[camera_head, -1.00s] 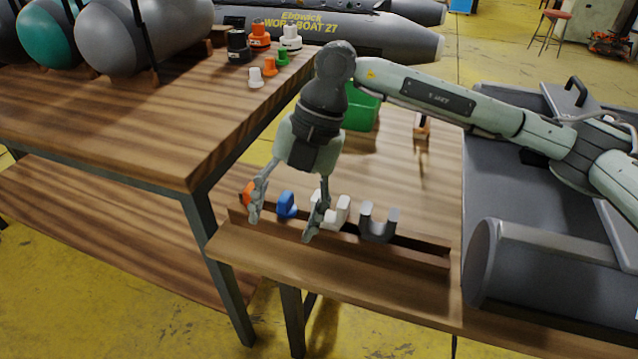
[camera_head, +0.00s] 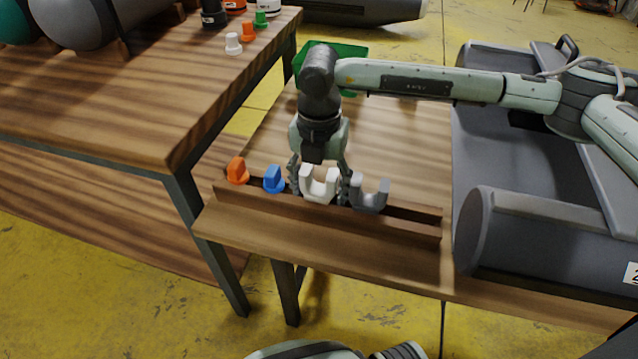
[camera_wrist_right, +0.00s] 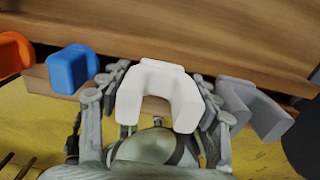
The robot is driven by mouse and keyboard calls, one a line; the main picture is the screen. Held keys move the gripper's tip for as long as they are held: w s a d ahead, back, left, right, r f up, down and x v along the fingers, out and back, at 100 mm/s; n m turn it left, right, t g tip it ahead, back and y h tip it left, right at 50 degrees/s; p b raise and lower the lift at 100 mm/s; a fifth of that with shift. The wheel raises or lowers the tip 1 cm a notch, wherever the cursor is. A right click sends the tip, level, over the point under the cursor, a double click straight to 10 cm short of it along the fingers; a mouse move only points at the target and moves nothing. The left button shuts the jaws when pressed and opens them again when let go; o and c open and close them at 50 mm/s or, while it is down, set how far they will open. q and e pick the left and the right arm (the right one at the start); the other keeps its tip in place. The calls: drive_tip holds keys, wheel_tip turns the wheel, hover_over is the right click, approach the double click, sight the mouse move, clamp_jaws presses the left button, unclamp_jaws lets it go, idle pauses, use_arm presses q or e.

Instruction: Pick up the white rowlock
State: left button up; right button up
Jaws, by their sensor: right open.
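The white rowlock (camera_head: 319,188), a U-shaped piece, stands in the wooden rack (camera_head: 400,225) on the lower bench, between a blue rowlock (camera_head: 274,179) and a grey rowlock (camera_head: 370,194). My right gripper (camera_head: 320,185) is open, with one finger on each side of the white rowlock. In the right wrist view the white rowlock (camera_wrist_right: 158,97) sits between the two open fingers; I cannot tell whether they touch it. The right finger is close to the grey rowlock (camera_wrist_right: 250,108). My left gripper is not clearly in view.
An orange rowlock (camera_head: 237,170) stands at the rack's left end. A higher wooden table (camera_head: 130,110) is at the left, with small coloured caps at its far corner. A green bin (camera_head: 345,55) is behind my right arm. A grey inflatable boat (camera_head: 540,230) lies at the right.

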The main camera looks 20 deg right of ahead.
sight(319, 190)
wheel_tip(319, 190, down, 2)
use_arm(q)
drive_tip(key=shift+f, duration=0.2)
drive_tip(key=shift+w, duration=0.1)
use_arm(e)
drive_tip(key=c, duration=0.9)
